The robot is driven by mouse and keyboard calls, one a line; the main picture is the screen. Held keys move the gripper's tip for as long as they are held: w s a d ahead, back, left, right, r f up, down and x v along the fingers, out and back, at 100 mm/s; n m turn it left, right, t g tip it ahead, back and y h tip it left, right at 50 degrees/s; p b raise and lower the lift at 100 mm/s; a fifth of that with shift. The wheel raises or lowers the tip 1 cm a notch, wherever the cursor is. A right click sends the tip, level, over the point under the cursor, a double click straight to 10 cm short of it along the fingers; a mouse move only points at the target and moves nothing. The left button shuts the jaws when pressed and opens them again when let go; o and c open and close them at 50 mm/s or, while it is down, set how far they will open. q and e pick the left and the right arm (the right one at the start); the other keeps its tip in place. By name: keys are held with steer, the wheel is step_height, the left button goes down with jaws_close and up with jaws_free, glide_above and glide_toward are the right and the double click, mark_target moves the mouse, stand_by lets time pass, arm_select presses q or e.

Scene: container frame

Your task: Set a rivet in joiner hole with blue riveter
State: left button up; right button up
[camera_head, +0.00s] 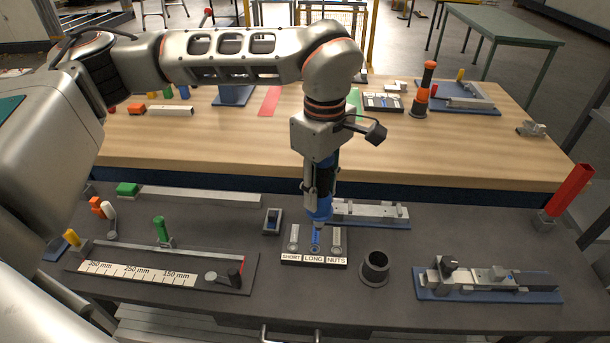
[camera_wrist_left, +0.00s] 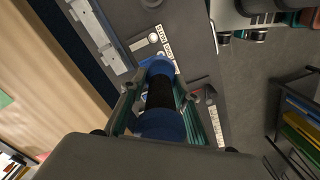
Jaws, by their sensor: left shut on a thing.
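My left gripper (camera_head: 320,188) points down and is shut on the blue riveter (camera_head: 318,208), which has a black middle band. The riveter is upright, with its nose at the middle "LONG" slot of the small dark parts tray (camera_head: 287,258); I cannot tell whether it touches. In the left wrist view the blue riveter (camera_wrist_left: 158,125) sits between both fingers, its nose hidden. A light metal joiner-like bar (camera_head: 372,211) lies in a blue fixture just behind the tray. A second metal piece (camera_head: 455,277) lies on a blue fixture at the right. Any hole is too small to tell.
A black round cup (camera_head: 375,266) stands right of the tray. A measuring stop with a scale (camera_head: 150,273) lies at left. A red upright tube (camera_head: 571,190) stands at far right. An orange riveter-like tool (camera_head: 425,88) stands on the wooden table (camera_head: 230,140) behind.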

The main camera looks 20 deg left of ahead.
mark_target(315, 218)
arm_select(q)
steer(key=shift+a+f+n, duration=0.35)
steer(key=shift+f+n, duration=0.1)
steer(key=shift+n, duration=0.05)
steer(key=shift+f+b, duration=0.35)
steer(key=shift+f, duration=0.2)
step_height(315, 218, down, 3)
steer(key=shift+s+f+b, duration=0.1)
steer(key=shift+f+b, duration=0.05)
steer(key=shift+b, duration=1)
steer(key=shift+f+b, duration=0.55)
steer(key=shift+f, duration=0.55)
arm_select(e)
steer(key=shift+y, duration=0.3)
steer(key=a+f, duration=0.1)
steer(key=f, duration=0.1)
steer(key=a+f, duration=0.1)
steer(key=shift+w+a+f, duration=0.1)
steer(key=shift+w+a, duration=0.15)
steer(key=shift+a, duration=0.05)
steer(key=shift+w+r, duration=0.1)
steer(key=shift+r, duration=0.2)
arm_select(q)
steer(key=shift+f, duration=0.3)
arm_select(e)
steer(key=shift+f, duration=0.35)
